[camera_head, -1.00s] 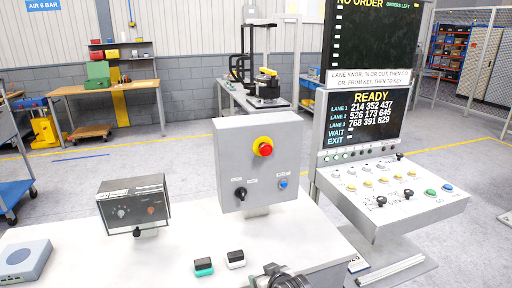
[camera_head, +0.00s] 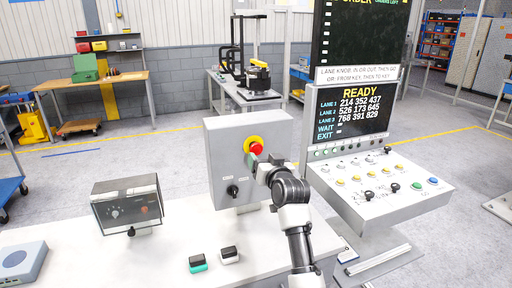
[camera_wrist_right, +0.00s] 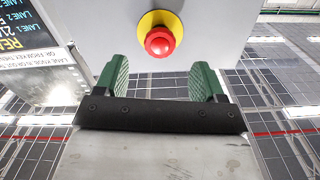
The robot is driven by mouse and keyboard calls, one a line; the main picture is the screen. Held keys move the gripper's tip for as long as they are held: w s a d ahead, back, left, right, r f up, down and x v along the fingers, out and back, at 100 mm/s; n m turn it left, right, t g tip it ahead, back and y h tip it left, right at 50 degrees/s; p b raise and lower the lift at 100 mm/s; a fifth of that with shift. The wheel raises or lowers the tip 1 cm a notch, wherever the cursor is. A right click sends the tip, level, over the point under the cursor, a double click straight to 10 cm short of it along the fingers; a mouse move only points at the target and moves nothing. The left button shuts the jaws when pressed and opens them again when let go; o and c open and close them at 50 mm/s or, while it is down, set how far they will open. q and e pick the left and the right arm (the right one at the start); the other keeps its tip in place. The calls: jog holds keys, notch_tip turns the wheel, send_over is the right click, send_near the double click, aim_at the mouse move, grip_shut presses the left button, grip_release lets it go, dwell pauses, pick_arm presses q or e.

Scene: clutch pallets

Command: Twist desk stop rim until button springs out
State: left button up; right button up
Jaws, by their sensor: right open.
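The desk stop is a red mushroom button (camera_head: 256,149) on a yellow round plate (camera_head: 249,143), on the front of a grey control box (camera_head: 222,135) on the white desk. My right gripper (camera_head: 258,161) is in front of the box, just below the button. In the right wrist view the button (camera_wrist_right: 160,41) sits beyond the two green fingertips (camera_wrist_right: 158,78), centred between them sideways. The fingers are open with nothing between them. The blue button on the box is hidden behind my arm. My left gripper is not in view.
A black knob (camera_head: 232,190) is on the same box, lower left. A sloped console (camera_head: 375,185) with coloured buttons and a display (camera_head: 352,112) stand to the right. A small metal box (camera_head: 127,204) and two small switches (camera_head: 229,254) are on the desk.

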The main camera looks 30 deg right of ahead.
aim_at(257, 151)
jog(key=p+x, duration=0.1)
jog(key=x, duration=0.6)
jog(key=shift+w, duration=0.1)
jog(key=shift+p, duration=0.3)
jog(key=c, duration=0.9)
